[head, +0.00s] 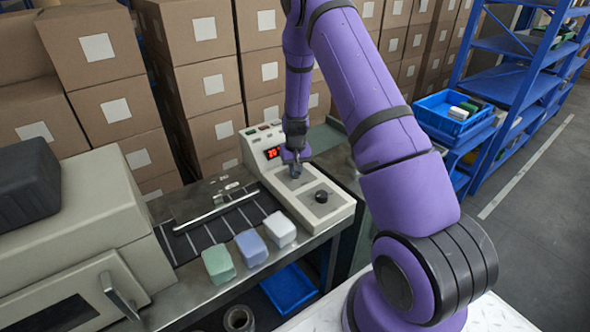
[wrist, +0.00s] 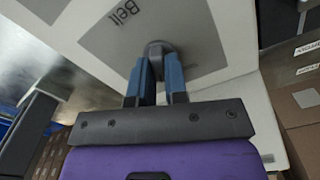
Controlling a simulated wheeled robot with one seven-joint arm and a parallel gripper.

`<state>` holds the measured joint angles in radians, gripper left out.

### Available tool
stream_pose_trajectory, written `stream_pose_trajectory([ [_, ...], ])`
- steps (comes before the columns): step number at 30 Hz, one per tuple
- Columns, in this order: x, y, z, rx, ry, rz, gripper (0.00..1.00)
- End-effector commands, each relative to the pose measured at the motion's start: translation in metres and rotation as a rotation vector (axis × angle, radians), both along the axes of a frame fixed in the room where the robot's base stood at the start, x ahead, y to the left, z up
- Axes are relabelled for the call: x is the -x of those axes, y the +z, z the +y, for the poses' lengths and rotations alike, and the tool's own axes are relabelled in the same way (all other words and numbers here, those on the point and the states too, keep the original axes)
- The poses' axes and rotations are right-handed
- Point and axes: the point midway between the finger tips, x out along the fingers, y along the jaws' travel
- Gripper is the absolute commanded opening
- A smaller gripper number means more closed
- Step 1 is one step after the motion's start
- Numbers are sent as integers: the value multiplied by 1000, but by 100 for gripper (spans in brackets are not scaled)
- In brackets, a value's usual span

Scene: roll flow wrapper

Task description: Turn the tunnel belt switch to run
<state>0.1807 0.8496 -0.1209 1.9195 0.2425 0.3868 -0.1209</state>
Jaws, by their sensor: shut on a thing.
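The beige control box (head: 335,212) stands at the far end of the machine bench. It has a red display (head: 272,153) reading 20 and a black knob (head: 321,196) on its near part. My gripper (head: 295,172) points down over the box's grey plate behind that knob. In the wrist view, my gripper (wrist: 157,75) has its blue fingers on either side of a dark grey knob (wrist: 158,47), the belt switch, and is shut on it. The switch's pointer and position marks cannot be made out.
Green (head: 218,264), blue (head: 251,248) and white (head: 280,229) blocks sit along the bench's near side. A beige machine housing (head: 75,235) stands at left. Stacked cartons (head: 200,85) fill the back. A blue bin (head: 440,118) and blue shelving (head: 508,85) stand at right.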

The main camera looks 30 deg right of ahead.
Motion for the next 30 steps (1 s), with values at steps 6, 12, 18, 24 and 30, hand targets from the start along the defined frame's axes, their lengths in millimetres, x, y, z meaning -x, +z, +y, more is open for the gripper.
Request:
stream_pose_trajectory([
  [6, 0, 0, 0, 0, -93, -1, 0],
  [12, 0, 0, -1, 0, -132, -1, 0],
  [18, 0, 0, -1, 0, -141, -1, 0],
  [24, 0, 0, -1, 0, -140, -1, 0],
  [30, 0, 0, -1, 0, -140, -1, 39],
])
